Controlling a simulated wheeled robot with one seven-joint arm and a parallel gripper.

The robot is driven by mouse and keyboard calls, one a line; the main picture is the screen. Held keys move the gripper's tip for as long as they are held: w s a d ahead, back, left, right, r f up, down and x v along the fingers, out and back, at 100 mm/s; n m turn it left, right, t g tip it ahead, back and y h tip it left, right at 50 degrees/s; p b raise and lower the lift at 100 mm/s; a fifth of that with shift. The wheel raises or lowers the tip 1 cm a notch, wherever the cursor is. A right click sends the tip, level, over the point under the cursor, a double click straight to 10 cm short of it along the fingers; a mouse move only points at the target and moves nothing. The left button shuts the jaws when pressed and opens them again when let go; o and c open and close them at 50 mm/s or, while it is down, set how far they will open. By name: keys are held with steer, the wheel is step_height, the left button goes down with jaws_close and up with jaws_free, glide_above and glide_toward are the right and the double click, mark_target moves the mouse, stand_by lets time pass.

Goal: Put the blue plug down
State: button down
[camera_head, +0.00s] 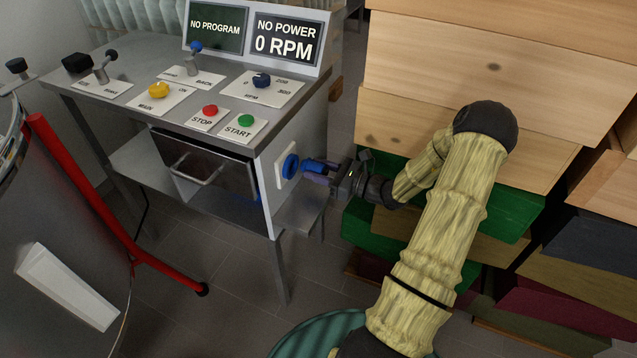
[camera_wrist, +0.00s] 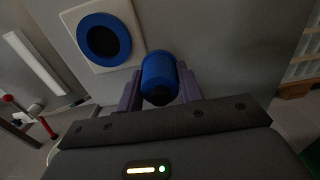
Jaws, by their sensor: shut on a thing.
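My gripper (camera_head: 330,175) is shut on the blue plug (camera_wrist: 160,78), with one purple finger on each side of it. In the head view the plug (camera_head: 311,166) shows only in part between the fingers. It is held in the air beside the side panel of the grey control desk. A blue round socket (camera_wrist: 104,40) on a white plate is on that panel, up and left of the plug in the wrist view. The socket also shows in the head view (camera_head: 290,167). The plug appears apart from the socket.
The control desk (camera_head: 130,100) has buttons, knobs and two screens reading "NO PROGRAM" and "NO POWER 0 RPM". A lower side shelf (camera_head: 300,207) is under the socket. Stacked wooden drawers (camera_head: 465,60) stand close on the right. A tank with a red bar (camera_head: 85,180) is at left.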

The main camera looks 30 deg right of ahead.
mark_target(319, 189)
steer(key=shift+f+b, duration=0.7)
steer(key=shift+f, duration=1.35)
steer(key=shift+f, duration=0.2)
steer(key=shift+f, duration=0.3)
steer(key=shift+f, duration=0.1)
steer(key=c, duration=0.9)
jaws_free()
